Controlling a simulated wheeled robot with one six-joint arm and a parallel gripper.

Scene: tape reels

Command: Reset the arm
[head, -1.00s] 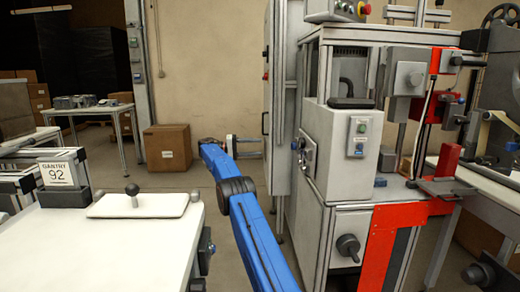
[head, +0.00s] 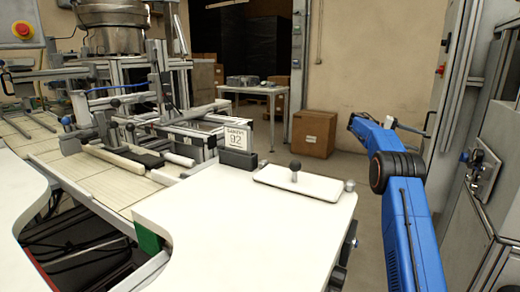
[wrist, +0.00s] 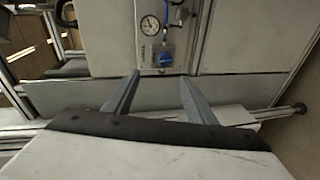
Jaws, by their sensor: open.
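My blue arm (head: 408,225) reaches forward along the right side of the head view, above the floor between the white worktop and the grey machine. My gripper (head: 416,130) shows small at its far end, partly hidden behind the arm. In the wrist view my gripper (wrist: 160,84) has its two grey fingers well apart, with nothing between them. Beyond the fingers is a pale machine panel with a round pressure gauge (wrist: 149,25) and a blue knob; the fingers appear clear of it.
A white worktop (head: 240,225) with a knobbed plate (head: 299,184) lies left of my arm. A grey machine cabinet (head: 485,180) stands close on the right. A cardboard box (head: 313,134) sits on the floor behind. A gantry with sign 92 (head: 237,138) stands at the left.

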